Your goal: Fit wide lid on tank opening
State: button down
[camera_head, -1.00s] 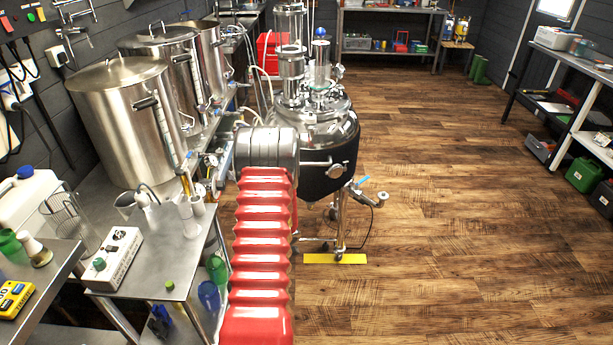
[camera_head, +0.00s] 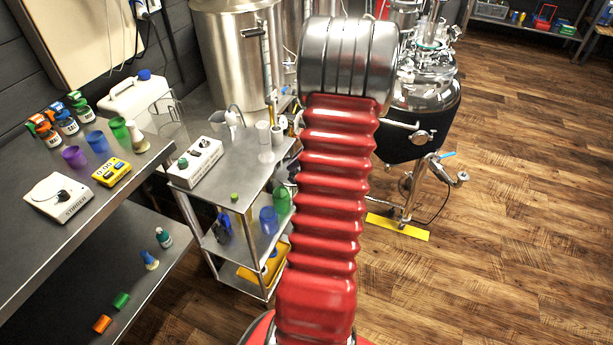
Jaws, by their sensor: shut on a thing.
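A shiny steel tank (camera_head: 432,92) with a dark jacket stands on the floor behind and right of my arm. Its domed top carries glass and steel fittings. A large steel pot (camera_head: 232,60) stands at the back left, its top near the upper picture edge. I cannot tell which vessel has the opening. I see no loose wide lid. My red ribbed arm rises through the middle, with a metal joint at its upper end. My gripper is not in view, so whatever it holds is hidden too.
A small steel trolley (camera_head: 238,187) with a white box (camera_head: 196,160) stands left of my arm. A bench (camera_head: 100,190) at left holds a stirrer, a yellow timer and several bottles. A yellow floor plate (camera_head: 398,227) lies below the tank. The wooden floor at right is clear.

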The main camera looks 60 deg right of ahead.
jog(key=w+a+r+n, duration=0.1)
jog(key=w+a+r, duration=0.2)
jog(key=r, duration=0.6)
jog(key=w+a+r+n+y, duration=0.1)
jog(key=w+a+r, duration=0.3)
jog(key=r, duration=0.4)
jog(key=w+a+r+n+g+y, duration=0.1)
jog(key=w+a+r, duration=0.3)
jog(key=r, duration=0.5)
jog(key=shift+w+r+n, duration=0.35)
jog(key=shift+w+n, duration=0.05)
jog(key=shift+w, duration=0.3)
jog(key=shift+s, duration=0.15)
